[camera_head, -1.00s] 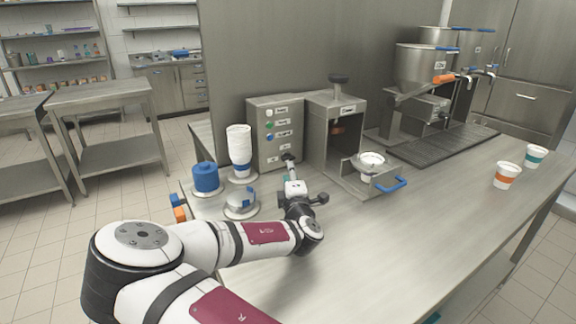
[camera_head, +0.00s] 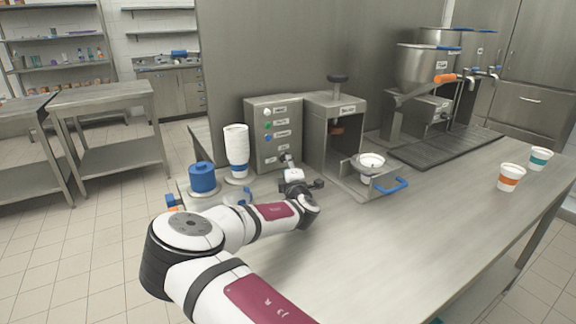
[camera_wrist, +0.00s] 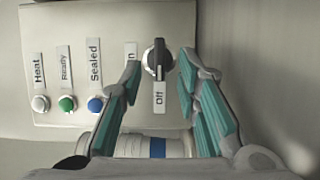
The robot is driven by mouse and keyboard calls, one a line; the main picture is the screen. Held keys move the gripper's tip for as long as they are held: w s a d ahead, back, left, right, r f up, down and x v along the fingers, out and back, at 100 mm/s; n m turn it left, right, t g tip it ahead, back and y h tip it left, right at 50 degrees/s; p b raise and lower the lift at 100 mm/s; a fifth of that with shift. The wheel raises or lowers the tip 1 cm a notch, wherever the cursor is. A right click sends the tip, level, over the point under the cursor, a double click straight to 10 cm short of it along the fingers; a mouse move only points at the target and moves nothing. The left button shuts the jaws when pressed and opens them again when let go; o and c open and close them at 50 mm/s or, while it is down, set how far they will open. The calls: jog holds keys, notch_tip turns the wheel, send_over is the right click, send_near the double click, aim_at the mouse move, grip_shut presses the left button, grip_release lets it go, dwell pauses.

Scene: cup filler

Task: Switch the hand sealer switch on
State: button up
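The hand sealer switch, a black rotary knob (camera_wrist: 158,60), sits on the grey control box (camera_head: 274,109). In the wrist view its handle lines up with the "Off" label (camera_wrist: 159,97); the "On" label (camera_wrist: 131,52) is partly covered by my left finger. My gripper (camera_wrist: 158,75) is open, with one teal-padded finger on each side of the knob. A gap shows on both sides, and I cannot tell whether the tips reach around it. In the head view my gripper (camera_head: 288,162) is at the lower front of the box and hides the knob.
Heat (camera_wrist: 40,103), Ready (camera_wrist: 67,103) and Sealed (camera_wrist: 95,105) lights are on the box. A cup stack (camera_head: 236,150) and a blue container (camera_head: 202,178) stand left of it. The sealer (camera_head: 333,125) stands right.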

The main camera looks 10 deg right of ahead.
jog(key=shift+w+d, duration=0.1)
jog(key=shift+w, duration=1.3)
grip_shut()
